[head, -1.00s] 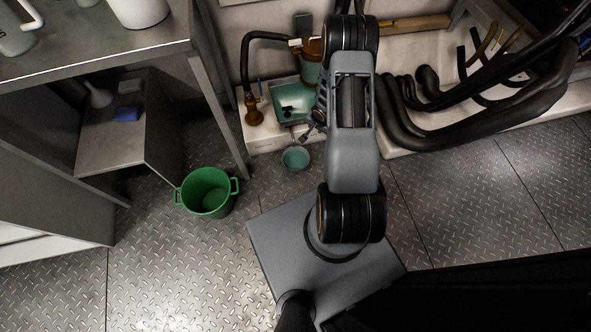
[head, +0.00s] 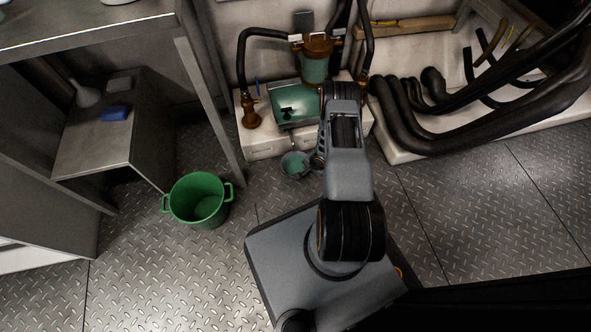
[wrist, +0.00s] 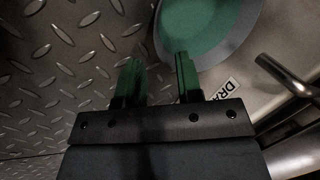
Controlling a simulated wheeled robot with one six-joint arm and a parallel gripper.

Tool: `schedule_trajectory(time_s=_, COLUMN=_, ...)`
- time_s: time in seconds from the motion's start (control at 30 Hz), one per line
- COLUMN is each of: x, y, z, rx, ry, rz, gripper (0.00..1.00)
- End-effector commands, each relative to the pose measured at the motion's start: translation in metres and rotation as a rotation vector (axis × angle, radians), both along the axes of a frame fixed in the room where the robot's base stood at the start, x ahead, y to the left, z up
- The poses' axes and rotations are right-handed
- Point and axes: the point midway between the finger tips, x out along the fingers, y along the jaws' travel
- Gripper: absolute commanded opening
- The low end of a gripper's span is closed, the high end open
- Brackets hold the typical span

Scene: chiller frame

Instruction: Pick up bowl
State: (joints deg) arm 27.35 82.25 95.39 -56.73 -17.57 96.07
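The bowl (head: 293,164) is small and round, grey at the rim and green inside. In the head view it sits by the front of the white plinth, left of my arm. In the wrist view the bowl (wrist: 208,25) is at the top, cut off by the frame edge. My gripper (wrist: 158,72) is open, with two green fingers apart and nothing visible between them. The right fingertip overlaps the bowl's near rim in the picture; I cannot tell if it touches. In the head view my gripper is small and partly hidden beside the bowl's right side.
A green bucket (head: 199,201) stands on the metal floor at left. A white plinth (head: 268,147) behind the bowl carries a tray (head: 297,104) of green liquid. Black hoses (head: 440,135) fill the right.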

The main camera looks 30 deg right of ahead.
Motion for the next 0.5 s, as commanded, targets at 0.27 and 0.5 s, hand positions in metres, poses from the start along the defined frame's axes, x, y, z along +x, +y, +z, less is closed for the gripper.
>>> schedule_trajectory(time_s=0.27, x=0.003, y=0.002, z=-0.016, rx=0.0, ry=0.001, rz=0.002, gripper=0.33)
schedule_trajectory(time_s=0.5, x=0.012, y=0.006, z=-0.048, rx=0.0, ry=0.0, rz=0.002, gripper=0.33)
